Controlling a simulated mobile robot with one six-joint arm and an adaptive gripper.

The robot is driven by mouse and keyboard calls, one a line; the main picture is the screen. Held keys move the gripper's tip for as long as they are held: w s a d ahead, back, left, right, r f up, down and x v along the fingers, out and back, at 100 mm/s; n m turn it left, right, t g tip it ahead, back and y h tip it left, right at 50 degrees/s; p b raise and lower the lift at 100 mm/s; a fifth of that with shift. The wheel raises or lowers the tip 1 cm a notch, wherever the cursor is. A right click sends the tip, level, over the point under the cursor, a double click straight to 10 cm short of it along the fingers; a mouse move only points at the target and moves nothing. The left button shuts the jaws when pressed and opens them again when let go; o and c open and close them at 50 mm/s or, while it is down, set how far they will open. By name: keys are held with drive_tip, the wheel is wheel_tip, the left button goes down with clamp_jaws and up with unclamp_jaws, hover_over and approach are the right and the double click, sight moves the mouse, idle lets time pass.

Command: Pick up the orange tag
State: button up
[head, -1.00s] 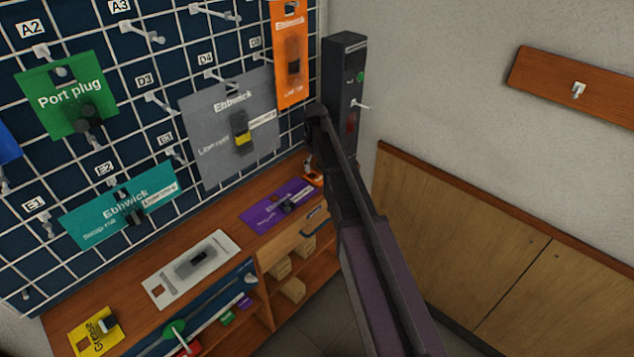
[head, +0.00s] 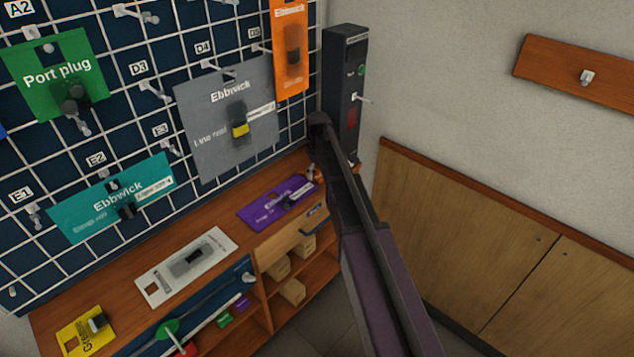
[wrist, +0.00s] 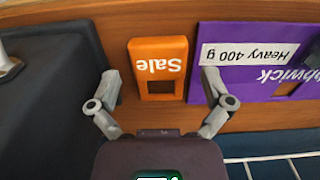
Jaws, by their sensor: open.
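The orange tag (wrist: 158,50) reads "Sale", upside down in the wrist view. It has a square cut-out near its lower edge and lies on the wooden counter. My gripper (wrist: 160,76) is open, with one finger on each side of the tag's lower part and visible gaps to it. Nothing is held. Whether the fingertips are level with the tag or above it, I cannot tell.
A purple Ebbwick card (wrist: 250,57) lies close right of the tag in the wrist view. A dark box (wrist: 55,80) stands close on the left; it is the tall black unit (head: 345,80) in the head view. A pegboard with hanging cards rises behind the counter (head: 215,215).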

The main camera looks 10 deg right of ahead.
drive_tip(key=shift+f, duration=0.4)
idle(0.3)
drive_tip(key=c, duration=1)
